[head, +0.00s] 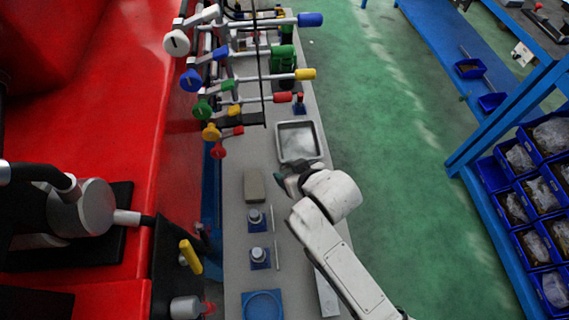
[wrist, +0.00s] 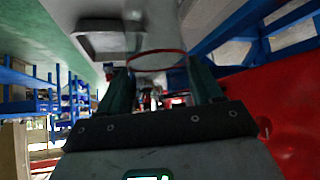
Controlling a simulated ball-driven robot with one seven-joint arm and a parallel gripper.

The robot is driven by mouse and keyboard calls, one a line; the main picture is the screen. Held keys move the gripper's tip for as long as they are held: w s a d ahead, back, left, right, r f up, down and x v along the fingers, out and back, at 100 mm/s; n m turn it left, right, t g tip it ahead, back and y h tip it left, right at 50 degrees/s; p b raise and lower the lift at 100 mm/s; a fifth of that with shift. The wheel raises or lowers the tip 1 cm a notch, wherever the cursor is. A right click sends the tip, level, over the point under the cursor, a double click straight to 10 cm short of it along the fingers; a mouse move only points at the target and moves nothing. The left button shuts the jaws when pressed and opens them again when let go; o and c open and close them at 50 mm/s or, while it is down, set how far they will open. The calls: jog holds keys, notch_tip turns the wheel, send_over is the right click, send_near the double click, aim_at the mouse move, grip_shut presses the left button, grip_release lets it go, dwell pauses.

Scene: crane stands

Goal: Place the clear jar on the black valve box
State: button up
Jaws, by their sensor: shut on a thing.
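My gripper (wrist: 155,82) is shut on the clear jar (wrist: 156,42), a see-through vessel with a thin red ring, held between the two fingers in the wrist view. In the head view my gripper (head: 283,174) is over the grey bench, just below the metal tray; the jar cannot be made out there. A black box (head: 172,280) with a yellow handle (head: 190,257) stands at the lower left, left of the bench and apart from my gripper. A dark flat piece (head: 243,119) lies under the levers; I cannot tell which is the valve box.
The metal tray (head: 281,144) is close above my gripper. A beige block (head: 254,185) and knobs on blue plates (head: 255,220) line the bench (head: 234,270). Coloured levers (head: 305,74) jut over its far part. Green floor (head: 400,180) is open to the right.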

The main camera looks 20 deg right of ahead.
jog(key=shift+f, duration=3.05)
jog(key=shift+f, duration=0.2)
jog(key=o, duration=1.1)
jog(key=shift+o, duration=0.2)
jog(key=shift+r, duration=0.25)
jog(key=v, duration=1.2)
